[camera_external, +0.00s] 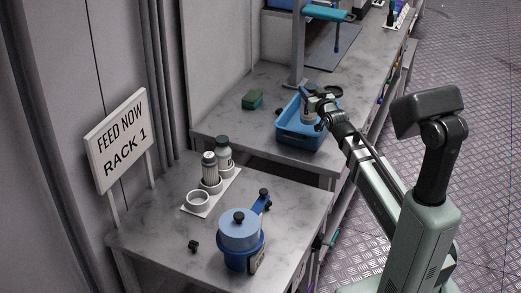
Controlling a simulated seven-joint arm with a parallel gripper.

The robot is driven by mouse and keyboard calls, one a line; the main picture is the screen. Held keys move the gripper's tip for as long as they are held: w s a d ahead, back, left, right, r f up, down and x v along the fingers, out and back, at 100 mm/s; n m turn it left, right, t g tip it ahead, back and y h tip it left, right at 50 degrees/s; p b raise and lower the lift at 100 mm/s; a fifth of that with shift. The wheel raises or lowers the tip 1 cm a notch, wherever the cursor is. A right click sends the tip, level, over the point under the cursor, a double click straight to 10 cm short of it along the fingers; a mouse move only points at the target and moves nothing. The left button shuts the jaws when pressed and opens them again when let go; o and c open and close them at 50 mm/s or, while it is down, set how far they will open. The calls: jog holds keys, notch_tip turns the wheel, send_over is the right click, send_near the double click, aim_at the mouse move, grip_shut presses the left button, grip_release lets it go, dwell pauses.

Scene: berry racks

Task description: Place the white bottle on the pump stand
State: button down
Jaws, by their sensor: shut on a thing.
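My gripper (314,104) is over the blue tray (287,136) on the far bench, shut on a pale bottle. Only part of this white bottle (309,117) shows, at the tray's inside; whether it touches the tray floor cannot be told. The pump stand (188,208) is a white plate with a row of round cups on the near bench. Its nearest cup (198,200) is empty.
A blue lidded pot (239,238) stands on the near bench, with a small black knob (193,246) to its left. A "FEED NOW RACK 1" sign (122,140) rises at the left edge. A green block (252,100) and an upright post (298,50) are on the far bench. A gap separates the benches.

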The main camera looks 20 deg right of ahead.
notch_tip(320, 180, up, 11)
jog(key=shift+f, duration=0.1)
jog(key=shift+a+f+n+y, duration=0.2)
jog(key=shift+a+f+y, duration=0.1)
jog(key=shift+f, duration=0.45)
jog(key=shift+a+f+n+y, duration=0.2)
jog(key=shift+a+f+y, duration=0.1)
jog(key=shift+f, duration=0.45)
jog(key=s+a+f+n+g+y, duration=0.4)
jog(key=s+a+n+g+y, duration=0.4)
jog(key=a+y, duration=0.45)
jog(key=s+a+r+n+g+y, duration=0.35)
jog(key=s+r+n+g, duration=0.35)
jog(key=s+n+g, duration=0.3)
notch_tip(320, 180, down, 25)
jog(key=shift+s+d+r+m+y, duration=0.15)
jog(key=shift+s+m+y, duration=0.25)
